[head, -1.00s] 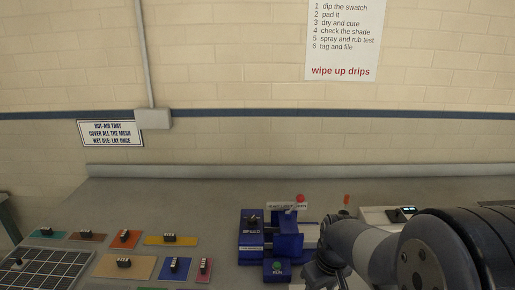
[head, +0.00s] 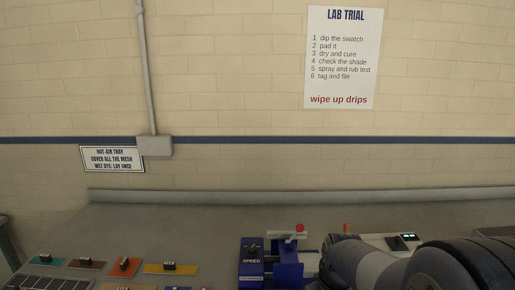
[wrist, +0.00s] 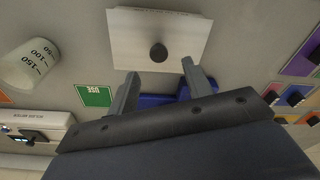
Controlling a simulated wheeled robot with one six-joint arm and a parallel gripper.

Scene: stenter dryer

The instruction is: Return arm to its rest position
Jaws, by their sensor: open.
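My gripper (wrist: 160,88) shows in the wrist view with its two grey fingers spread apart and nothing between them. Beyond the fingertips lies a pale square plate with a dark round knob (wrist: 158,52). The plate is apart from the fingers. In the head view my arm reaches in from the lower right over the bench, and its gripper end is out of sight below the frame.
A blue machine marked SPEED (head: 252,262) with a red knob (head: 300,228) stands just left of my arm. A white beaker (wrist: 34,65) and a green card (wrist: 94,96) lie near the gripper. A display device (head: 403,241) stands behind my arm. Coloured plates (head: 170,268) lie at left.

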